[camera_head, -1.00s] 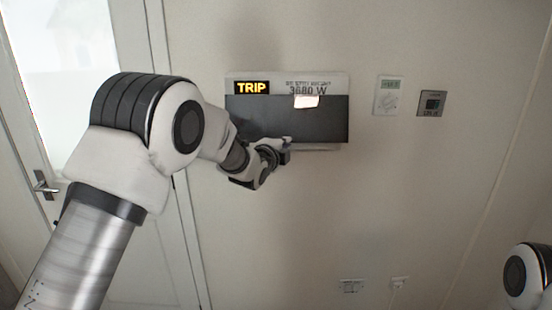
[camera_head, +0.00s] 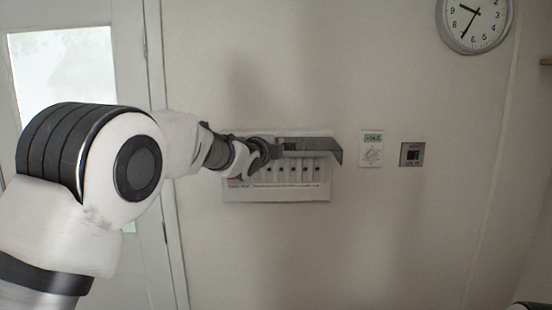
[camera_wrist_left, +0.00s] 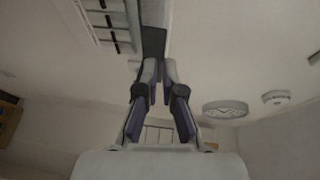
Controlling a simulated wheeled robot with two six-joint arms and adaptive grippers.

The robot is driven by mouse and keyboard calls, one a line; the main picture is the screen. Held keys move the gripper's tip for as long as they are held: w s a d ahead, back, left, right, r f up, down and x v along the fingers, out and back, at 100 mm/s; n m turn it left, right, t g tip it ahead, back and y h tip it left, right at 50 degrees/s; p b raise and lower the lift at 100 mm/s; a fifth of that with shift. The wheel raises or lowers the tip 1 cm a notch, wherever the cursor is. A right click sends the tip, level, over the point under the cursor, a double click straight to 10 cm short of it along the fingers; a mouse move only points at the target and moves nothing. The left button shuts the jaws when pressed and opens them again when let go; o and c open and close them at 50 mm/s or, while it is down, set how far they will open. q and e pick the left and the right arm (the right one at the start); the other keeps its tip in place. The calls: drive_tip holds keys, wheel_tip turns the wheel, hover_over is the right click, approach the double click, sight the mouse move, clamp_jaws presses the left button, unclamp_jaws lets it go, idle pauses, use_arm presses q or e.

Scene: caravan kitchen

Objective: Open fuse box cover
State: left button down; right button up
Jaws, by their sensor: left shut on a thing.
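The fuse box (camera_head: 285,194) is a white wall panel with a row of dark switches showing. Its dark grey cover (camera_head: 318,145) is swung up and sticks out from the wall above the switches. My left gripper (camera_head: 275,150) is shut on the cover, towards its left part, and hides the left end of the box. In the left wrist view, the fingers (camera_wrist_left: 160,84) close on the edge of the dark cover (camera_wrist_left: 153,42), with the fuse box (camera_wrist_left: 100,20) and its switches beside it. My right gripper is out of view.
A thermostat (camera_head: 371,149) and a small grey-framed switch plate (camera_head: 413,154) are on the wall right of the box. A round clock (camera_head: 474,22) hangs at upper right. A door (camera_head: 85,75) with a frosted window stands left. The wall below the box is clear.

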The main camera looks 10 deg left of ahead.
use_arm(q)
drive_tip(key=shift+w+a+r+p, duration=0.15)
drive_tip(key=shift+w+r+p, duration=0.25)
drive_tip(key=shift+r+p, duration=0.15)
drive_tip(key=shift+w+a+r+p, duration=0.15)
drive_tip(key=shift+w+r+p, duration=0.2)
drive_tip(key=shift+r+p, duration=0.15)
drive_tip(key=c, duration=1.4)
unclamp_jaws()
drive_tip(key=shift+o, duration=0.2)
drive_tip(key=shift+w+f, duration=0.15)
drive_tip(key=shift+w, duration=0.55)
drive_tip(key=shift+s, duration=0.1)
